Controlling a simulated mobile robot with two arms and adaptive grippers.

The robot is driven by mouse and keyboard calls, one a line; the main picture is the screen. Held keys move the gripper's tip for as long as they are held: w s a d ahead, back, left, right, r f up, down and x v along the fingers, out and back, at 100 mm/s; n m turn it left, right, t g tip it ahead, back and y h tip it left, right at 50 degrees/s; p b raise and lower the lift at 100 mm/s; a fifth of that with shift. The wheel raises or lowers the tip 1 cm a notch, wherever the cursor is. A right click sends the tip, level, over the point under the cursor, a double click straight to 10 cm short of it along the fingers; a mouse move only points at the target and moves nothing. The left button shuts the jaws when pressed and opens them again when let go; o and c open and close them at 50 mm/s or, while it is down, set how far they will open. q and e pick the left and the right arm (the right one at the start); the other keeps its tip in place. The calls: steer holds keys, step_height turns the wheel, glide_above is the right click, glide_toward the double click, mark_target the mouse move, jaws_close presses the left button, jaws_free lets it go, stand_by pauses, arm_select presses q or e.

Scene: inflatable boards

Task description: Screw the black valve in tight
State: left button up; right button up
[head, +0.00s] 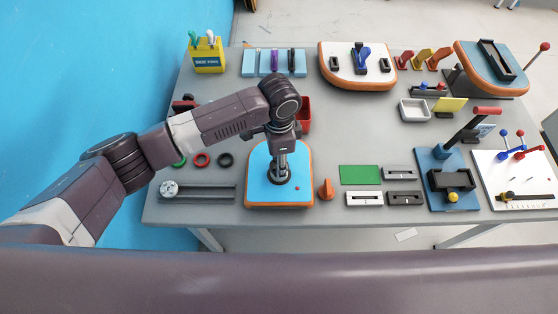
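The black valve (279,180) is a dark round fitting in the blue face of an orange-edged board (262,193) near the table's front middle. My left gripper (281,168) points straight down directly over the valve, its fingertips at or just above it. The fingers look close together, but the gripper hides most of the valve. I cannot tell whether they grip it or how deep the valve sits. My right gripper is not in view.
Green, red and black rings (202,159) lie left of the board, behind a grey rail (205,192). An orange knob (326,189) stands close on the right, beside a green plate (359,175) and grey blocks. A red bin (305,115) is behind. Tool fixtures fill the right side.

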arm_select(q)
steer(key=shift+p, duration=0.3)
steer(key=shift+f+b, duration=0.55)
steer(key=shift+f, duration=0.45)
steer(key=o, duration=1.2)
step_height(320, 180, up, 12)
stand_by(0.3)
